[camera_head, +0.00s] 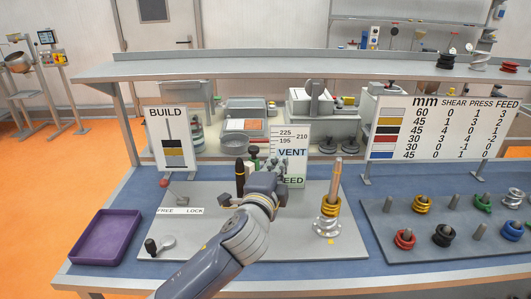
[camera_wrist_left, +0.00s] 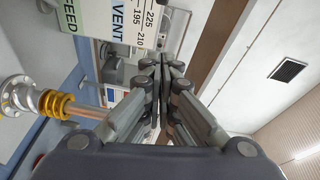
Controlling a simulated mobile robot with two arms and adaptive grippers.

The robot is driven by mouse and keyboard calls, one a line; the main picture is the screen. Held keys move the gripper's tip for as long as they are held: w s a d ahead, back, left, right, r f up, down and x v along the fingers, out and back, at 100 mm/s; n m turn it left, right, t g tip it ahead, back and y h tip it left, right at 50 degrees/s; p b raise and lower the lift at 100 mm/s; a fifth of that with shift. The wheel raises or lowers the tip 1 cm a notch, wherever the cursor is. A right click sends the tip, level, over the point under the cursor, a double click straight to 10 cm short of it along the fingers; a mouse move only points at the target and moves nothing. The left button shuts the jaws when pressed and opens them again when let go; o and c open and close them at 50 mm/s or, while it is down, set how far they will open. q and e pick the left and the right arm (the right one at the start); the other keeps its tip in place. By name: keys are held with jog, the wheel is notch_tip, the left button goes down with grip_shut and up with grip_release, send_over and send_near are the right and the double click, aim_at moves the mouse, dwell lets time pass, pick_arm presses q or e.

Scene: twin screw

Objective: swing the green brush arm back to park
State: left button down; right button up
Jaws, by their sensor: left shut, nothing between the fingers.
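My left gripper (camera_head: 268,168) is over the middle of the grey base plate (camera_head: 190,240), in front of the VENT/FEED gauge board (camera_head: 292,140). In the left wrist view the left gripper (camera_wrist_left: 163,66) has its fingers shut together with nothing between them. Small dark green parts show around the gripper in the head view; I cannot tell whether they belong to the green brush arm, which is otherwise hidden behind my gripper and wrist. A dark upright post (camera_head: 240,178) stands just left of the gripper. My right gripper is not in view.
An upright shaft (camera_head: 335,185) with yellow and silver rings stands to the right; it also shows in the left wrist view (camera_wrist_left: 85,110). A purple tray (camera_head: 106,238), a FREE/LOCK lever (camera_head: 165,188) and a black-knobbed crank (camera_head: 152,246) are left. A parts board (camera_head: 385,250) is right.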

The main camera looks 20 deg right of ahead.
pick_arm(q)
jog(key=w+p, duration=0.2)
jog(key=w, duration=0.4)
jog(key=shift+a+f, duration=0.35)
jog(key=shift+a, duration=0.1)
jog(key=shift+w+a+p, duration=0.35)
jog(key=shift+w+a, duration=0.4)
jog(key=shift+a, duration=0.15)
